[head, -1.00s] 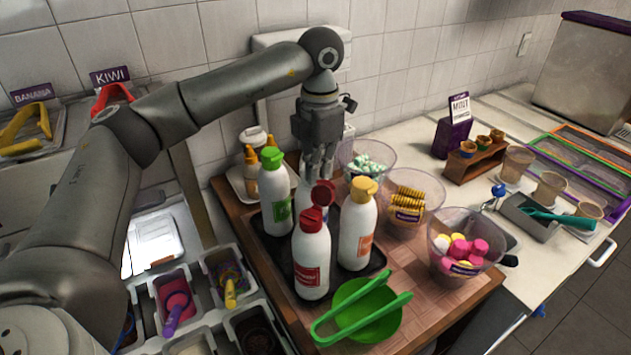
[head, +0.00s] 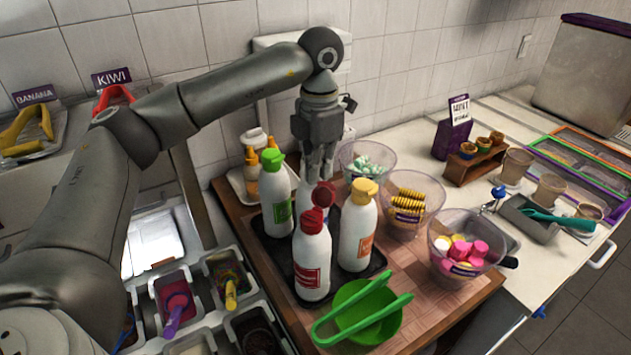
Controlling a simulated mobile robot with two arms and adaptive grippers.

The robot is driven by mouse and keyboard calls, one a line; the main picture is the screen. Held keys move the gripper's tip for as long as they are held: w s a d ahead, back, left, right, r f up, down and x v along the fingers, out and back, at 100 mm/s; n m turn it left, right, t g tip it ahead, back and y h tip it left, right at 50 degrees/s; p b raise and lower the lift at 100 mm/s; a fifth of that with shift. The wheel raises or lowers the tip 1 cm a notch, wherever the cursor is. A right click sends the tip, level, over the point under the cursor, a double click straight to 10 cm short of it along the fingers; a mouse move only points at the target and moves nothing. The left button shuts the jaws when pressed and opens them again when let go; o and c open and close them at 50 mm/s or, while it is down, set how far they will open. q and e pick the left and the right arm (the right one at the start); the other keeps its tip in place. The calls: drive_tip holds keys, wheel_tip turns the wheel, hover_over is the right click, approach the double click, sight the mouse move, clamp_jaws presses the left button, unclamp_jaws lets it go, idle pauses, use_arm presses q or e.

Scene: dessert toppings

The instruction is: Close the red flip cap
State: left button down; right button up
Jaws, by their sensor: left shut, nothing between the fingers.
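A white bottle (head: 311,265) with a red label stands at the front of a dark tray (head: 370,268). Its red flip cap (head: 313,221) is on top. A darker red cap piece (head: 323,194) shows just behind and above it; I cannot tell whether it is the raised lid or the cap of another white bottle partly hidden behind. My left gripper (head: 321,178) points down, fingers shut and empty, just above and behind the red caps. I cannot tell whether it touches them. My right gripper is not in view.
Green-capped (head: 275,200) and yellow-capped (head: 357,230) bottles flank the red one closely. A green bowl (head: 372,325) with green tongs (head: 340,322) lies in front. Clear topping bowls (head: 464,240) stand to the right, topping bins (head: 245,325) to the left. A tiled wall is behind.

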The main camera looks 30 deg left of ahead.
use_arm(q)
wheel_tip(320, 180, up, 8)
drive_tip(key=p, duration=0.5)
idle(0.5)
